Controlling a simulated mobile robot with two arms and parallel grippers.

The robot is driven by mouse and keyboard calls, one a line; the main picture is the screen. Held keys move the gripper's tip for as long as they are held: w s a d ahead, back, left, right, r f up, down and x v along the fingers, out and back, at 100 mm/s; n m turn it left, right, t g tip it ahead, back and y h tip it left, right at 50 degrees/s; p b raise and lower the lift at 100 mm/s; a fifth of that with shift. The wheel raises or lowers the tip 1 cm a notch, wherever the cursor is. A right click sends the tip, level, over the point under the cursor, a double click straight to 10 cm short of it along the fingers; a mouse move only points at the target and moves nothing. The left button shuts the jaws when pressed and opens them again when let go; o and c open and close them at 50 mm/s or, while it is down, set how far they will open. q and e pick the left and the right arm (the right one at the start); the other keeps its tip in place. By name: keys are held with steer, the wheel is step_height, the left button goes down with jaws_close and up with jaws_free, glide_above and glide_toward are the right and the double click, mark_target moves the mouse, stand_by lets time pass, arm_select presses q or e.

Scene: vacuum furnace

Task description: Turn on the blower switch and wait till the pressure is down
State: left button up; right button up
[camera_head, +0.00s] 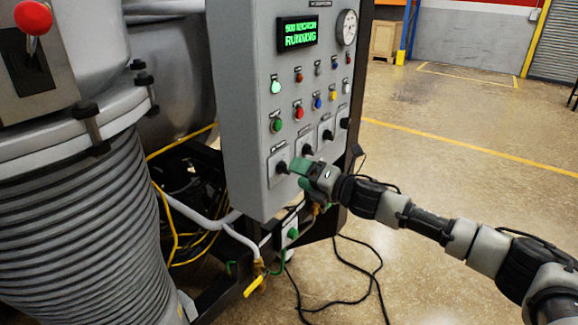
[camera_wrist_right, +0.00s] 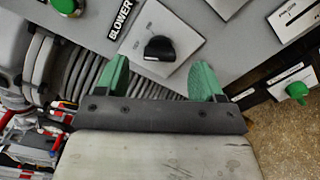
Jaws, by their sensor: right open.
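The grey control panel (camera_head: 245,130) stands in the middle of the head view. The blower switch is a black knob on a light plate (camera_wrist_right: 160,48), with the label "BLOWER" beside it in the right wrist view; it also shows at the panel's lower left (camera_head: 282,167). My right gripper (camera_head: 297,172) is open in front of this knob. In the wrist view its green fingertips (camera_wrist_right: 165,82) are apart, with the knob just beyond the gap. I cannot tell contact. The green display (camera_head: 299,33) reads "RUNNING" under a line I read as "900 MICRON". My left gripper is not in view.
A round gauge (camera_head: 346,27) sits at the panel's top right. More black knobs (camera_head: 327,134) and coloured buttons cover the panel. A ribbed cylinder (camera_head: 80,220) stands at left. Yellow-handled pipework (camera_head: 254,286) and black cable (camera_head: 345,300) lie below. The floor at right is open.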

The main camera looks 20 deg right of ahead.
mark_target(284, 169)
steer(key=x, duration=0.3)
steer(key=shift+w+a, duration=0.2)
steer(key=shift+w, duration=0.15)
steer(key=shift+c, duration=0.8)
steer(key=c, duration=0.8)
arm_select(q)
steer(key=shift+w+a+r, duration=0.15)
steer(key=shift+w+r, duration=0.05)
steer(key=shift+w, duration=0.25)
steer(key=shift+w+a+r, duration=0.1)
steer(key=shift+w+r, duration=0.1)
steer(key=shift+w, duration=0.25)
arm_select(e)
steer(key=shift+o, duration=0.2)
